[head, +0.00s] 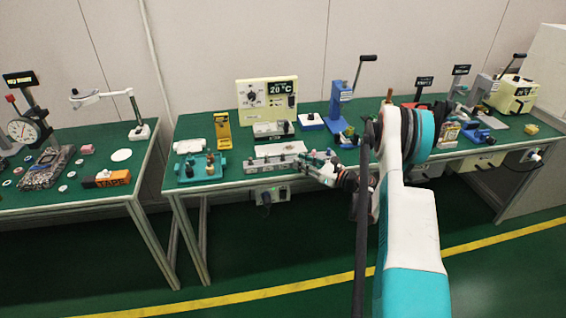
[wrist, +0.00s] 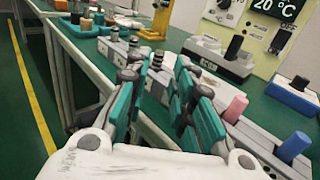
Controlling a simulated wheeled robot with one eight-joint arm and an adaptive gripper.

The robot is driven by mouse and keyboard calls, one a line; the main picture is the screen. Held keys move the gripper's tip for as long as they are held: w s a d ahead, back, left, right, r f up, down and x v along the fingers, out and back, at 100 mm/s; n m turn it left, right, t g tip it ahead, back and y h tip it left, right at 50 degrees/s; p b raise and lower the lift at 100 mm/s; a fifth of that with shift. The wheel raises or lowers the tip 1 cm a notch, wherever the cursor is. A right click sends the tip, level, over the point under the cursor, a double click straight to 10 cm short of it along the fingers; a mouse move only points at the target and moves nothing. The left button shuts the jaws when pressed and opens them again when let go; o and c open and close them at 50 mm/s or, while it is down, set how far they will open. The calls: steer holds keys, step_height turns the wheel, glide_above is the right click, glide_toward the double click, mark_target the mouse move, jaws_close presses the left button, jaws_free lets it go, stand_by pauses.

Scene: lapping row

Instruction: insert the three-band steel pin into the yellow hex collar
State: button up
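My gripper (wrist: 158,88) is open, its two teal fingers spread apart with a clear gap between them. In the head view my gripper (head: 318,168) hangs at the front edge of the middle bench, at the right end of a pale grey rack (head: 268,164). In the wrist view a ringed steel pin (wrist: 157,61) stands upright in the rack, beyond the fingertips and in line with the gap. I cannot count its bands. Other steel pins (wrist: 133,42) stand farther along. I cannot make out a yellow hex collar for certain; a teal fixture (head: 199,168) holds small dark and tan pieces.
A pink peg (wrist: 236,108) and a blue peg (wrist: 293,147) stand right of my fingers. Behind the rack are a dark-topped block (wrist: 222,60) and a cream temperature unit (head: 267,102). A blue press (head: 340,108) stands behind my gripper. Some green bench top shows bare between things.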

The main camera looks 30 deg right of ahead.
mark_target(283, 155)
steer(key=b+x, duration=0.2)
steer(key=x, duration=0.7)
steer(key=shift+w, duration=0.1)
jaws_close()
